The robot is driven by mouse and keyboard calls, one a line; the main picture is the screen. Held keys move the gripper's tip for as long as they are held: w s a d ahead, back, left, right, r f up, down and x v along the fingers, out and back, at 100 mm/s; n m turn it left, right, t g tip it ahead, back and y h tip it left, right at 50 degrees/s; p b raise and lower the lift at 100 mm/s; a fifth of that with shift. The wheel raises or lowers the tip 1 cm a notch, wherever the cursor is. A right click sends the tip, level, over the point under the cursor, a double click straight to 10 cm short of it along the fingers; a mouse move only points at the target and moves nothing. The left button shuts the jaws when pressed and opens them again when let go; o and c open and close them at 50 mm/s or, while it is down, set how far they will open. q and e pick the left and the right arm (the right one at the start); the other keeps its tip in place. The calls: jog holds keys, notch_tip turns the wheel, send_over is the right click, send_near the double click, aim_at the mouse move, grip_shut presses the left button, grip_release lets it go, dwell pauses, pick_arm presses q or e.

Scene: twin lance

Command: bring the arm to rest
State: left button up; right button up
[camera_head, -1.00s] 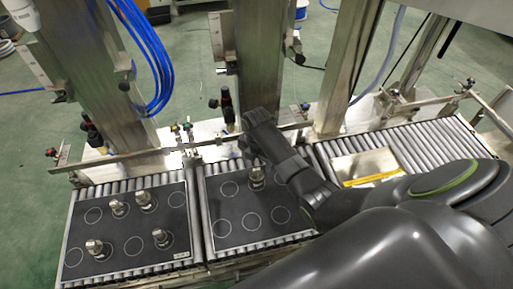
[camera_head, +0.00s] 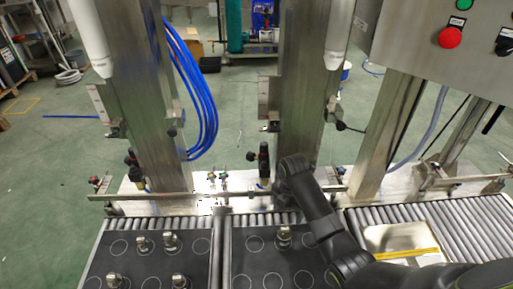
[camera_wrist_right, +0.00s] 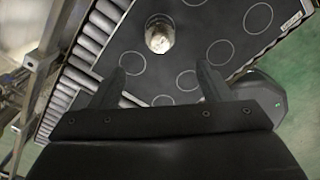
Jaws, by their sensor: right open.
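My right arm comes in from the lower right of the head view. Its gripper (camera_head: 283,204) hangs above the rear edge of the right black mat, partly hidden by its own wrist. In the right wrist view the two fingers (camera_wrist_right: 162,76) are apart with nothing between them. A metal piece (camera_wrist_right: 160,36) stands on the mat beyond the fingertips, apart from them. It also shows in the head view (camera_head: 283,237). My left gripper is not in view.
The right black mat (camera_head: 262,262) and left black mat (camera_head: 145,263) have printed circles; several metal pieces stand on the left one. A metal plate (camera_head: 398,238) with a yellow strip lies on rollers at right. Steel columns (camera_head: 300,80) and a rail (camera_head: 170,196) stand behind.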

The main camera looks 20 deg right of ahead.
jog(key=s+d+r+m+t+h, duration=0.1)
jog(key=s+d+r+m+t, duration=0.15)
jog(key=s+m, duration=1.1)
jog(key=s+d+r+m+t+h, duration=0.1)
jog(key=s+d+r+m, duration=0.15)
jog(key=s+m, duration=1.15)
jog(key=s+f+n+g, duration=0.1)
jog(key=s+f+n, duration=0.2)
jog(key=f, duration=1.7)
jog(key=s+a+f+g+y, duration=0.1)
jog(key=s+f, duration=0.3)
jog(key=f, duration=0.3)
jog(key=s+f+g, duration=0.1)
jog(key=s+f, duration=0.3)
jog(key=f, duration=0.2)
pick_arm(q)
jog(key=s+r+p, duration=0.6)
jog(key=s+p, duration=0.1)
jog(key=p, duration=0.7)
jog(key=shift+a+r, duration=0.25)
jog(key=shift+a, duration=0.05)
pick_arm(e)
jog(key=s+r, duration=0.6)
jog(key=s, duration=0.1)
jog(key=shift+d+r+t, duration=0.15)
jog(key=shift+d+t, duration=0.1)
jog(key=shift+t, duration=0.1)
